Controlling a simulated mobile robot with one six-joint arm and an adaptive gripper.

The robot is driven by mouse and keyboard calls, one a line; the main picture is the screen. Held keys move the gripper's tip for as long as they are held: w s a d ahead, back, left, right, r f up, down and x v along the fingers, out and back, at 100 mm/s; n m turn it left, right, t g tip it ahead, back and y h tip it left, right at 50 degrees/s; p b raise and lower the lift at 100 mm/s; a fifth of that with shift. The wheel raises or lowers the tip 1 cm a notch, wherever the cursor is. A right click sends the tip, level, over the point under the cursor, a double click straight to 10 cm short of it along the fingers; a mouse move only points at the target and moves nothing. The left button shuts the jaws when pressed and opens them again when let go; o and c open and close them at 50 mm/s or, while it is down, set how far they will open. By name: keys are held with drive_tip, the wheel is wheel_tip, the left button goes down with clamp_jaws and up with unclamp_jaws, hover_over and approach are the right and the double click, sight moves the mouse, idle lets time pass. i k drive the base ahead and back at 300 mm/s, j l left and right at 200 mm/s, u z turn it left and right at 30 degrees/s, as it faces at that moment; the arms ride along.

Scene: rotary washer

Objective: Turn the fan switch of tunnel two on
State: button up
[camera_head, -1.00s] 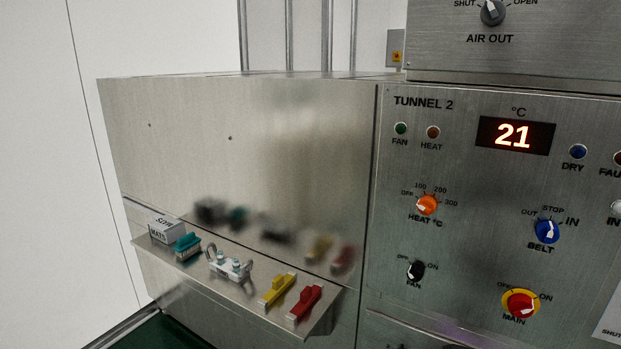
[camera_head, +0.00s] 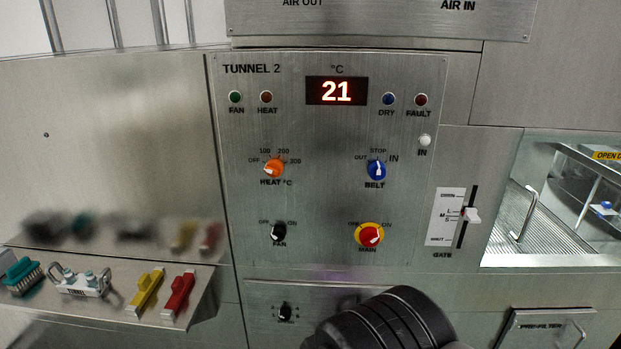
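The tunnel 2 fan switch (camera_head: 279,232) is a small black knob at the lower left of the TUNNEL 2 panel (camera_head: 330,215). OFF is printed at its upper left and ON at its upper right, with FAN below. Its white mark shows on the left side, the OFF side. The green FAN lamp (camera_head: 235,97) is at the panel's upper left; I cannot tell if it is lit. A black ribbed part of my arm rises from the bottom edge, below and right of the switch and apart from it in the picture. My gripper's fingers are not in view.
The orange heat knob (camera_head: 274,168), blue belt knob (camera_head: 376,170) and red-yellow main switch (camera_head: 369,235) surround the fan switch. Another black knob (camera_head: 285,311) is below. A gate lever (camera_head: 471,215) is at right.

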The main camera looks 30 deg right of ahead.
sight(278, 233)
drive_tip(key=j, duration=0.65)
drive_tip(key=i+j, duration=0.1)
drive_tip(key=j, duration=0.55)
